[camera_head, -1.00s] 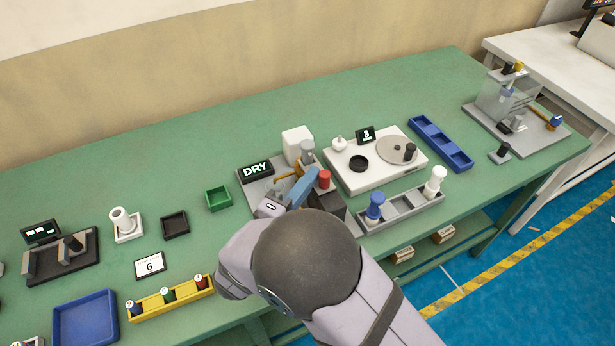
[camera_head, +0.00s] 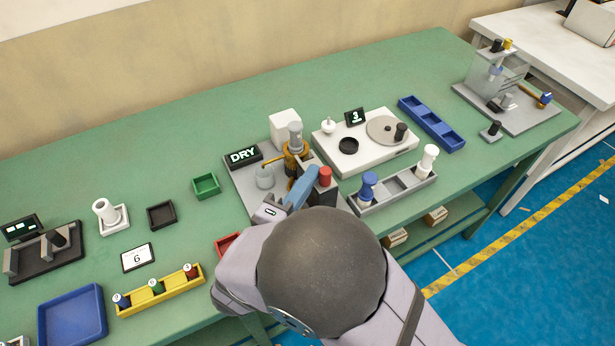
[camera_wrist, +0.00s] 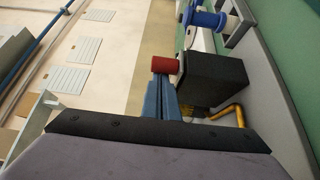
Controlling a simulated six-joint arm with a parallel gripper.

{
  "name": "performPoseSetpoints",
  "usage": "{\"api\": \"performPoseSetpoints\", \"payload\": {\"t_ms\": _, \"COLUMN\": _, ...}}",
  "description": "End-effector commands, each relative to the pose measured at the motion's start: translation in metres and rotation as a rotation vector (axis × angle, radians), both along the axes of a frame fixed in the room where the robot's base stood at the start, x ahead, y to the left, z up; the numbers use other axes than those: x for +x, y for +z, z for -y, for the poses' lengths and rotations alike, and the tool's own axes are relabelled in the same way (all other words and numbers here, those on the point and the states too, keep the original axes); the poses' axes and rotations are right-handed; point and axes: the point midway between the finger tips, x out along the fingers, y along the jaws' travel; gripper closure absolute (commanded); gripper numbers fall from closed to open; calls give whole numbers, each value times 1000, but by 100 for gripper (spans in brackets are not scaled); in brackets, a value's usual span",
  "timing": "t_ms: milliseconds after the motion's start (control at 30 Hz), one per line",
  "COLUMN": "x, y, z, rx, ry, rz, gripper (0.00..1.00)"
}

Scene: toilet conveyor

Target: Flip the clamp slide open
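The drying station with the "DRY" sign (camera_head: 243,157) stands mid-table. On its front right is a dark block (camera_wrist: 217,82) with a red knob (camera_head: 325,175), which I take for the clamp slide. Beside it are a brass fitting with a grey-topped post (camera_head: 295,132) and a small clear jar (camera_head: 264,177). My gripper's blue fingers (camera_head: 301,188) reach in from the front, right beside the knob. In the wrist view, the finger tips (camera_wrist: 162,82) lie at the red knob (camera_wrist: 165,65); I cannot tell whether they grip it. My arm hides the station's front.
A white weighing unit (camera_head: 330,155) stands to the right. A grey tray (camera_head: 413,191) with a blue spool (camera_head: 367,186) and white spool is close to my arm's right. A red bin (camera_head: 226,243) sits left of my wrist. Green tabletop is clear at the back.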

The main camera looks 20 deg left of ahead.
Motion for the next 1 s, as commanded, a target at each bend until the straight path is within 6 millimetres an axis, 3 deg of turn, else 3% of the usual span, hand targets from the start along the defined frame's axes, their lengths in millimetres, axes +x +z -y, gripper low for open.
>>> {"api": "performPoseSetpoints", "payload": {"t_ms": 167, "x": 6, "y": -2, "z": -7, "rx": -1, "ry": -7, "rz": -1, "gripper": 100}}
{"api": "performPoseSetpoints", "payload": {"t_ms": 400, "x": 19, "y": -4, "z": -38, "rx": 2, "ry": 2, "rz": 0, "gripper": 100}}
{"api": "performPoseSetpoints", "payload": {"t_ms": 700, "x": -42, "y": -3, "z": -49, "rx": 0, "ry": 8, "rz": 0, "gripper": 100}}
{"api": "performPoseSetpoints", "payload": {"t_ms": 1000, "x": -74, "y": -1, "z": -54, "rx": 1, "ry": 4, "rz": 0, "gripper": 100}}
